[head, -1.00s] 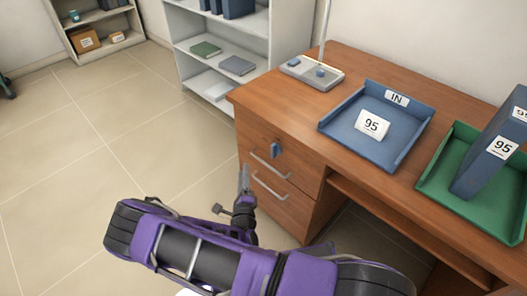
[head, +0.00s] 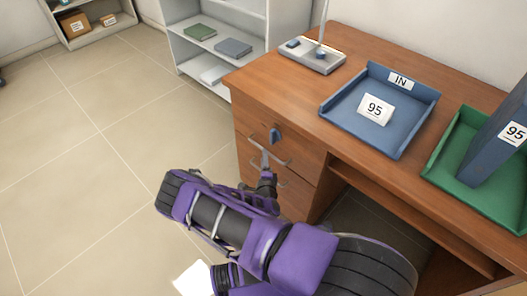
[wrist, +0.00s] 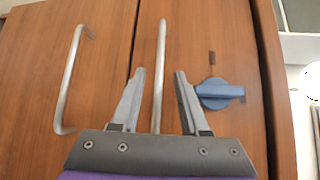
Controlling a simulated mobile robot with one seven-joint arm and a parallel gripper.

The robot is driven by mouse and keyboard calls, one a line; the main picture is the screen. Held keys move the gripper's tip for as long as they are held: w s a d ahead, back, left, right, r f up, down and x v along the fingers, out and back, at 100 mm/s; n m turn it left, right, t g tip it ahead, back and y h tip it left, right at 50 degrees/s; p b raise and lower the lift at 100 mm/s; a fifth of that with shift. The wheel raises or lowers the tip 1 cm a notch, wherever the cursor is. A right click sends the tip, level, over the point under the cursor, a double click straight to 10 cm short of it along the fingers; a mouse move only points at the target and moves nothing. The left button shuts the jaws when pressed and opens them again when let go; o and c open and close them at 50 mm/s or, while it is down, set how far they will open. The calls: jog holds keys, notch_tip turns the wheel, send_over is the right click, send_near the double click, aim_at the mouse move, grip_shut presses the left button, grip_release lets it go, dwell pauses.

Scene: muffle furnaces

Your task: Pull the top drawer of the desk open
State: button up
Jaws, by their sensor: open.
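The wooden desk (head: 300,80) has a top drawer (head: 249,122) with a metal bar handle (head: 283,160) and a blue turn knob (head: 275,135) above it. The drawer looks shut. My gripper (head: 259,156) is at this handle. In the sideways wrist view, the top drawer's handle (wrist: 162,50) runs between the two open fingers of my gripper (wrist: 160,75), with a gap on each side. The blue knob (wrist: 218,95) is just right of the right finger, its wing lying across the handle's direction. Contact with the handle cannot be told.
The lower drawer's handle (wrist: 70,80) is to the left in the wrist view. On the desk are a grey device (head: 312,58), a blue tray (head: 350,118) with a 95 card, and a green tray (head: 445,165) with a blue binder. Floor left of the desk is clear.

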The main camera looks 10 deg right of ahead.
jog(key=w, duration=0.5)
jog(key=shift+w+d+f+b, duration=0.2)
jog(key=shift+d+f+b, duration=0.15)
jog(key=shift+d+f, duration=0.05)
grip_shut()
dwell(1.0)
